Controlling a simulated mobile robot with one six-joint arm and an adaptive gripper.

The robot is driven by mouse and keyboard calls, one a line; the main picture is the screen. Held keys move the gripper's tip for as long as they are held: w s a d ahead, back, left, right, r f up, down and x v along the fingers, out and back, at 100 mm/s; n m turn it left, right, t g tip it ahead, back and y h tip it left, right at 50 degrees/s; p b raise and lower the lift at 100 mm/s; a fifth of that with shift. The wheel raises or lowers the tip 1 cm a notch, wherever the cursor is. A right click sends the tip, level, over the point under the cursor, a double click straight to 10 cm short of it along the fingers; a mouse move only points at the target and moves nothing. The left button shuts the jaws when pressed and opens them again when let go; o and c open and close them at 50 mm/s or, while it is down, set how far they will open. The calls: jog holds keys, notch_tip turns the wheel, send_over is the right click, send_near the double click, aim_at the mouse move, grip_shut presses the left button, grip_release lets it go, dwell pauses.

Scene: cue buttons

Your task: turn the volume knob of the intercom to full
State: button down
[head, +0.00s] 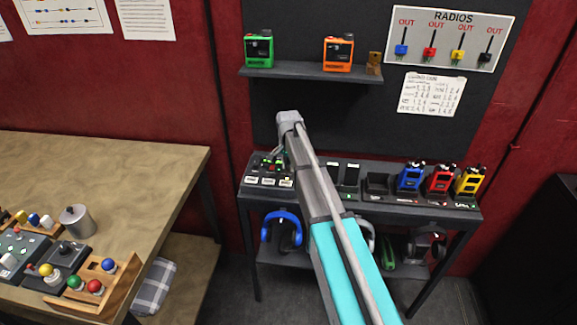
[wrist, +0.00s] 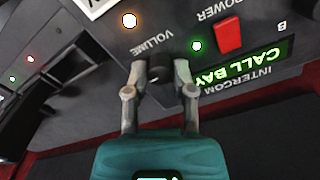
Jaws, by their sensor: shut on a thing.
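The intercom (wrist: 243,62) shows in the wrist view as a dark panel with a red power switch (wrist: 229,38), a lit green "CALL BAY" display and a label reading VOLUME. The dark volume knob (wrist: 158,67) sits between the fingertips of my gripper (wrist: 158,72), which is shut on it with one finger on each side. The knob's pointer mark is not clear, so its setting cannot be read. In the head view the intercom (head: 268,169) is at the left end of the dark bench, and my arm partly hides it. My fingertips there are small and mostly hidden.
Blue (head: 410,177), red (head: 440,180) and yellow (head: 470,182) radios stand on the bench (head: 350,203) to the right. A shelf (head: 310,72) above holds a green and an orange device. Headphones (head: 282,230) hang below. A wooden table (head: 120,180) stands at left.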

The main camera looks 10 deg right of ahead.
jog(key=m, duration=0.6)
jog(key=shift+w+m, duration=0.1)
jog(key=shift+m, duration=0.2)
dwell(0.4)
jog(key=shift+c, duration=2.3)
grip_release()
